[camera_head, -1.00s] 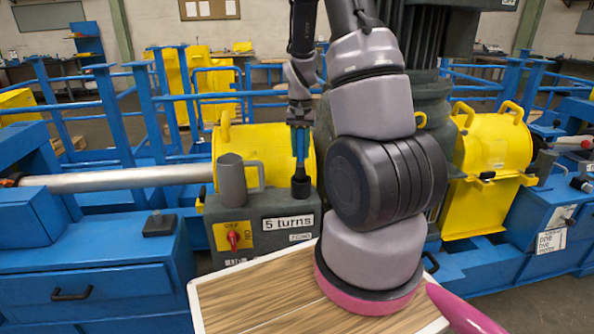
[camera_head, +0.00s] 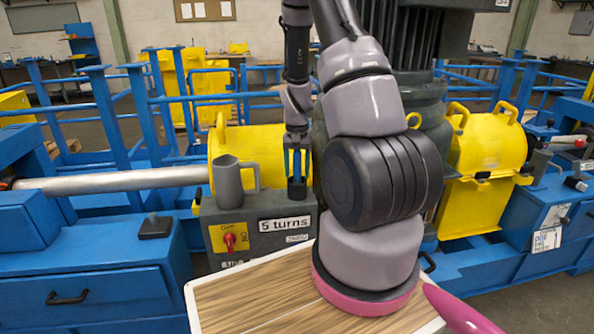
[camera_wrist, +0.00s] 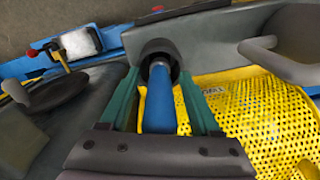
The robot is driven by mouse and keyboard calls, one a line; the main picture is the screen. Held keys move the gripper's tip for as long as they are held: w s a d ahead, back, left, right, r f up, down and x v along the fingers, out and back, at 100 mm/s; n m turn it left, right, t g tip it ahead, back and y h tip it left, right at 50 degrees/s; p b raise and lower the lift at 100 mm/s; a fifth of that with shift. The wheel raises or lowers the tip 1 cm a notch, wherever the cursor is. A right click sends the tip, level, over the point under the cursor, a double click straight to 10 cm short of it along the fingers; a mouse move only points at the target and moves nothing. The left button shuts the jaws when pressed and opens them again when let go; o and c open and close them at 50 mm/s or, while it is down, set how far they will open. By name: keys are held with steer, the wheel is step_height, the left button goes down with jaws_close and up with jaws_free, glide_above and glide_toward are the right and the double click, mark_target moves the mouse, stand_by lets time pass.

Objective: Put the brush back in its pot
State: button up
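The brush's blue handle (camera_wrist: 158,105) runs between my fingers in the wrist view, with its far end inside the mouth of the dark pot (camera_wrist: 158,48). In the head view the pot (camera_head: 297,190) stands on the grey box behind the label. My gripper (camera_head: 296,172) points down just above the pot. My teal fingers (camera_wrist: 160,88) stand on either side of the handle, with a narrow gap beside it, so they look open around it. The bristles are hidden, and my palm hides the near end of the handle.
A grey mug (camera_head: 227,182) stands on the box (camera_head: 262,245) left of the pot. A red switch (camera_head: 229,241) is on its front. A yellow guard (camera_head: 258,143) is behind. A wooden board (camera_head: 262,300) lies in front.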

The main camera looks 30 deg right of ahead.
step_height(320, 180, up, 12)
steer(key=shift+a+r, duration=0.1)
steer(key=shift+r, duration=0.1)
steer(key=s+a+r+n+t, duration=0.1)
steer(key=s+a+r+t, duration=0.1)
steer(key=s+a+r, duration=0.2)
steer(key=s+a+r+t+y, duration=0.1)
steer(key=s+a+r, duration=0.3)
steer(key=s+r, duration=0.5)
steer(key=s+a+r+n+t+y, duration=0.1)
steer(key=s+a+r+t, duration=0.3)
steer(key=r, duration=0.7)
steer(key=s+a, duration=0.1)
steer(key=s, duration=0.1)
steer(key=shift+s+r+n, duration=0.15)
steer(key=shift+s+n, duration=0.15)
steer(key=shift+c, duration=0.3)
